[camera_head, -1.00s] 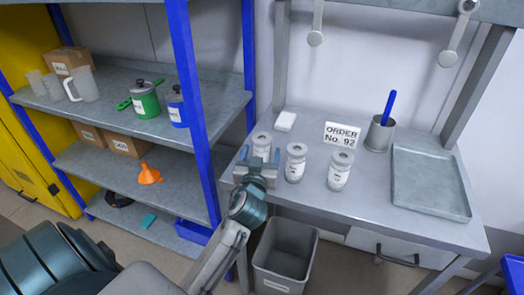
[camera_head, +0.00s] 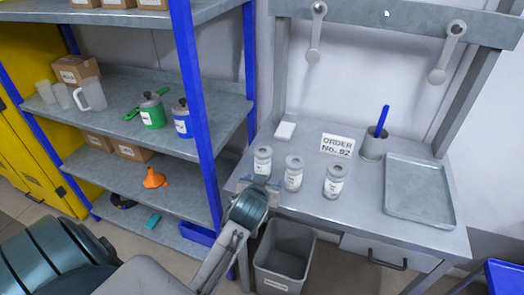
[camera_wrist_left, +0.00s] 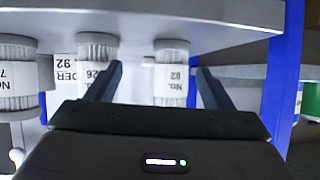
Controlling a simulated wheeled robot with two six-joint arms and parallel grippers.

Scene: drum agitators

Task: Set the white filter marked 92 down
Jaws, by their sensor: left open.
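The white filter marked 92 (camera_head: 262,160) stands upright on the grey workbench (camera_head: 320,210), leftmost of three white filters. My left gripper (camera_wrist_left: 158,72) is open and empty, in front of the filter. In the head view the gripper (camera_head: 260,183) is low at the bench's front edge, its fingers mostly hidden. My right gripper is not in view.
Two more filters, the middle one (camera_head: 293,173) and the right one (camera_head: 334,181), stand close by. Behind them is an ORDER No. 92 sign (camera_head: 337,145). A grey tray (camera_head: 420,192) lies at right. A bin (camera_head: 284,255) stands below, and a blue-posted shelf (camera_head: 199,95) at left.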

